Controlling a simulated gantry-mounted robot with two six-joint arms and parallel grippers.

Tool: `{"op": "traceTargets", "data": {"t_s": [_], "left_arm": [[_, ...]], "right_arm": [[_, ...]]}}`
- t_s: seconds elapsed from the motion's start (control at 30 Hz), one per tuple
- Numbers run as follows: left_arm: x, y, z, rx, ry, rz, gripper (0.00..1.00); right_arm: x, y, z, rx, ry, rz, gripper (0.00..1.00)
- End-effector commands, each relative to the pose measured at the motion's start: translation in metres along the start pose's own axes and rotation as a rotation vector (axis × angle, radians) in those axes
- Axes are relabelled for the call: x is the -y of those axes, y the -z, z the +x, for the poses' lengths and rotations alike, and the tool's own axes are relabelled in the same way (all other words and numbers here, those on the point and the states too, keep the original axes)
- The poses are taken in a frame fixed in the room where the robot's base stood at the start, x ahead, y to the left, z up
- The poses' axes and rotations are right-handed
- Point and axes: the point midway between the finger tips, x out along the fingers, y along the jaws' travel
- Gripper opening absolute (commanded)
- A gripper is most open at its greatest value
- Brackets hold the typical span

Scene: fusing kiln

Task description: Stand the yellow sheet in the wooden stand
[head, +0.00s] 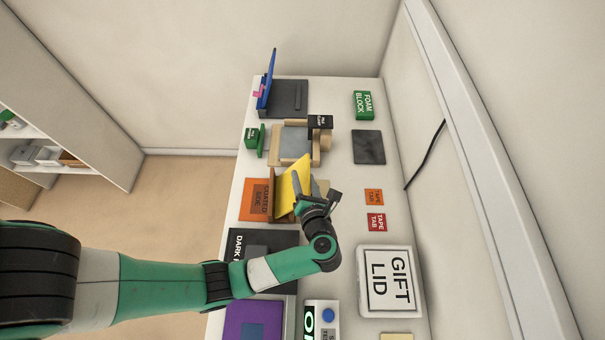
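The yellow sheet (288,188) is upright and tilted near the middle of the table, beside an orange panel marked "COATED SIDE". My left gripper (309,190) is at the sheet's right side, with a finger overlapping it. Whether the fingers are closed on the sheet is unclear. Brown wood shows low around the sheet, partly hidden by the sheet and gripper; I cannot tell whether the sheet rests in it. A pale wooden piece (325,144) with a grey slab stands just behind. My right gripper is out of view.
The orange panel (248,198) is left of the sheet. A black label block (320,121), green block (251,137) and blue panel (266,78) stand farther back. A gift lid (389,312) lies front right. A dark square (368,147) and tape tabs (375,222) lie right.

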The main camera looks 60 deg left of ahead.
Motion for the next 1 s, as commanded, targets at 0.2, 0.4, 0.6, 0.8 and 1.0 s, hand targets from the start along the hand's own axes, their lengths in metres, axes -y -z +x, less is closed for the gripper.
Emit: {"op": "traceTargets", "data": {"t_s": [0.2, 0.4, 0.6, 0.8, 1.0], "left_arm": [[0.001, -0.002, -0.054, 0.005, 0.007, -0.001, 0.47], [0.001, -0.001, -0.088, 0.003, 0.004, -0.001, 0.47], [0.0, -0.001, -0.096, 0.002, 0.001, -0.001, 0.47], [0.0, -0.001, -0.096, 0.001, 0.001, -0.001, 0.47], [0.0, -0.001, -0.096, 0.001, 0.001, -0.001, 0.47]], "right_arm": [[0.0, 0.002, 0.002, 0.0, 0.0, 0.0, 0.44], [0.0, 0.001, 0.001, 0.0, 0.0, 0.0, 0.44], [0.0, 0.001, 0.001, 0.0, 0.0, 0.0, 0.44], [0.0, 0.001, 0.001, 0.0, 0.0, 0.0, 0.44], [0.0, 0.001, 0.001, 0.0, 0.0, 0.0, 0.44]]}}
